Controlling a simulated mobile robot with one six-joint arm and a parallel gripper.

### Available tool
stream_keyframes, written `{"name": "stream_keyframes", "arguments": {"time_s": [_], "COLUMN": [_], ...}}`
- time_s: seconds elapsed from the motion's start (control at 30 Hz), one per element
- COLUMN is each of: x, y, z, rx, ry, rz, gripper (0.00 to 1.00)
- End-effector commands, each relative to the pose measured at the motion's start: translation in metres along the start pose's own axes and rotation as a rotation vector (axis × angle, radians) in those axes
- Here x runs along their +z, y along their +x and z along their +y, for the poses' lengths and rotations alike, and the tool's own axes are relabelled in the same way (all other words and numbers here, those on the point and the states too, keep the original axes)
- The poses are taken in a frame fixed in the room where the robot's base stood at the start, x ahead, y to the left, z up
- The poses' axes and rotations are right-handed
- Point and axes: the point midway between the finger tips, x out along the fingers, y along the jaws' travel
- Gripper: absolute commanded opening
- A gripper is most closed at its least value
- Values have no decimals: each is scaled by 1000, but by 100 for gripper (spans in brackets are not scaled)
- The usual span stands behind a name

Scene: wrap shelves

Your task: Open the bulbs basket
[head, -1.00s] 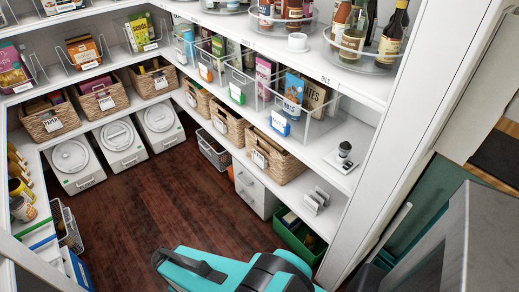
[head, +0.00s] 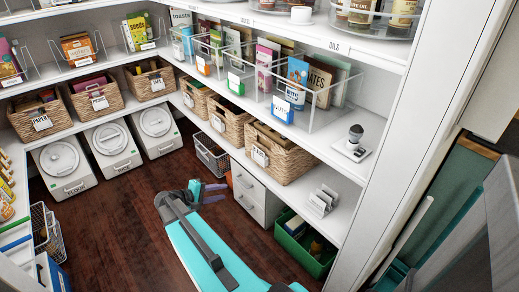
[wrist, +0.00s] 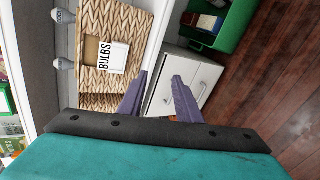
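The bulbs basket is a woven tan basket (head: 285,160) at the right end of the basket row on the right shelf, above a white drawer unit. In the wrist view the basket (wrist: 92,22) appears turned sideways, with a white "BULBS" label (wrist: 113,57) readable on its front. My gripper (head: 220,193) is low over the floor, in front of the right shelves and left of the basket. In the wrist view its two purple fingers (wrist: 160,76) are spread apart with nothing between them. They are in front of the basket and drawer unit, apparently not touching either.
The white drawer unit (head: 256,190) and a green crate (head: 303,243) stand on the floor below the basket. A wire basket (head: 211,152) is left of the drawers. A scale with a bulb (head: 353,145) is on the shelf above. The dark wood floor (head: 115,215) is open.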

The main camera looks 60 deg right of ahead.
Motion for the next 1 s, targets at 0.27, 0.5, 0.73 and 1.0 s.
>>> {"name": "stream_keyframes", "arguments": {"time_s": [0.27,0.5,0.73,1.0], "x": [-27,-29,-27,-27], "y": [48,61,61,62], "z": [94,154,168,168], "rx": [270,424,456,454], "ry": [103,152,159,159], "rz": [-25,-45,-49,-49], "gripper": [31,31,31,31]}}
